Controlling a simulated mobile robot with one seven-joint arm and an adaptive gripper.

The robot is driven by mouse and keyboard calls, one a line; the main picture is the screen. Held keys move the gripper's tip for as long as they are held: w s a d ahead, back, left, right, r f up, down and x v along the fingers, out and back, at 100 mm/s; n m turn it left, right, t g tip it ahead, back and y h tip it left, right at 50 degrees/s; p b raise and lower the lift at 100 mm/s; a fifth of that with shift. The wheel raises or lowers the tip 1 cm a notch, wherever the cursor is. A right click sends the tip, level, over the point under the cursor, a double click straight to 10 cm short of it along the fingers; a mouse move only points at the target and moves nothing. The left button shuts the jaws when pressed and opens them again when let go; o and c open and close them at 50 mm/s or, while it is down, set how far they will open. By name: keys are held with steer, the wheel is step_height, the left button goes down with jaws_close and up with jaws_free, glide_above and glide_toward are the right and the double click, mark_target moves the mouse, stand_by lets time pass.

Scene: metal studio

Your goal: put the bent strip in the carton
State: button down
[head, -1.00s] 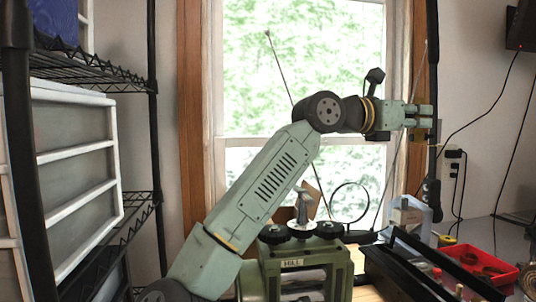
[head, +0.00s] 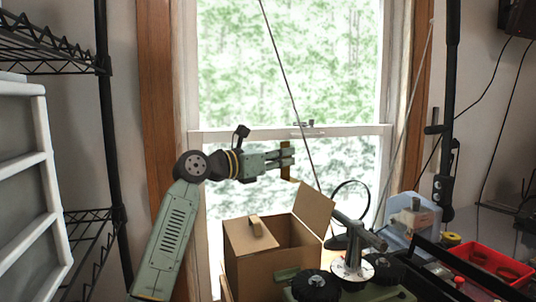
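The carton (head: 246,277) is a brown box at the lower middle of the head view, below the window. One flap (head: 314,208) stands up at its right, and its top is open beside a flat panel on the left. My gripper (head: 286,158) is above the carton, with a clear gap. It appears shut on a narrow brass-coloured piece, which looks like the bent strip (head: 285,173). The strip shows above and below the fingers; its bend cannot be made out.
A green vise (head: 352,268) with black knobs stands in front of the carton's right side. A black ring stand, a blue-grey container (head: 411,222) and a red tray (head: 484,263) are to the right. A wire shelf (head: 45,50) is at the left.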

step_height(320, 180, down, 9)
steer(key=b, duration=0.5)
steer(key=shift+r, duration=0.2)
steer(key=c, duration=2.3)
jaws_free()
steer(key=o, duration=0.6)
step_height(320, 180, up, 10)
steer(key=shift+r, duration=0.1)
